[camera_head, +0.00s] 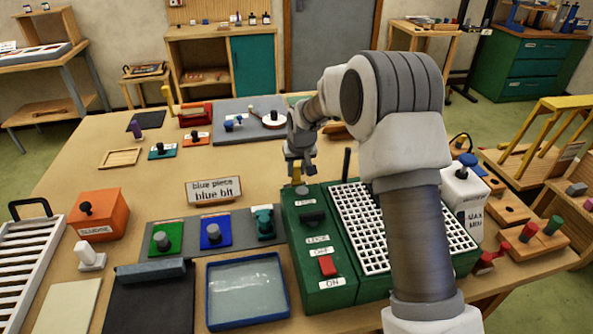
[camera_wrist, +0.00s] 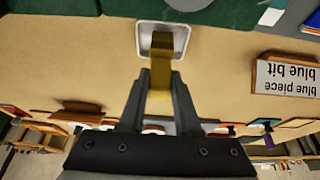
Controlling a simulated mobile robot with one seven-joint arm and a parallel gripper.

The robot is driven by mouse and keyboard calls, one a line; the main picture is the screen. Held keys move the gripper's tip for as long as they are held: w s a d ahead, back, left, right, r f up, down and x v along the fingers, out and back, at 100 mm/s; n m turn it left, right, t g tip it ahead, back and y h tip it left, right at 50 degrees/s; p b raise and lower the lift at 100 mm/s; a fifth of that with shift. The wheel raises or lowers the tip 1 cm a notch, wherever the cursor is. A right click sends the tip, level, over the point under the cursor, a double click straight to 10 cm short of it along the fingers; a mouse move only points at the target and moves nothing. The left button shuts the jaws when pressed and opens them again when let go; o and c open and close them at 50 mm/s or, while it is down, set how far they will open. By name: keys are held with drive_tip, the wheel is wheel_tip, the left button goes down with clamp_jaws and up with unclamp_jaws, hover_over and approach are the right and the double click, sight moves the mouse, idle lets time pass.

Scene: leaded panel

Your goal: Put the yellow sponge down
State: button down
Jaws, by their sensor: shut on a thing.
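The yellow sponge (camera_wrist: 161,48) is between the two fingers of my gripper (camera_wrist: 160,80) in the wrist view. Its far end overlaps a small white square dish (camera_wrist: 144,40); I cannot tell whether it touches the dish. In the head view my gripper (camera_head: 299,165) points down just behind the green machine (camera_head: 318,240), with a bit of yellow sponge (camera_head: 297,175) below it. The dish is hard to make out there.
The green machine with its white grid (camera_head: 375,215) stands directly in front of my gripper. A "blue piece, blue bit" sign (camera_head: 214,190) stands to the left. A blue-rimmed water tray (camera_head: 209,300) lies at the front. Bare tabletop (camera_head: 255,165) lies left of the gripper.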

drive_tip(key=shift+f, duration=0.35)
drive_tip(key=c, duration=0.6)
unclamp_jaws()
drive_tip(key=shift+r, duration=0.1)
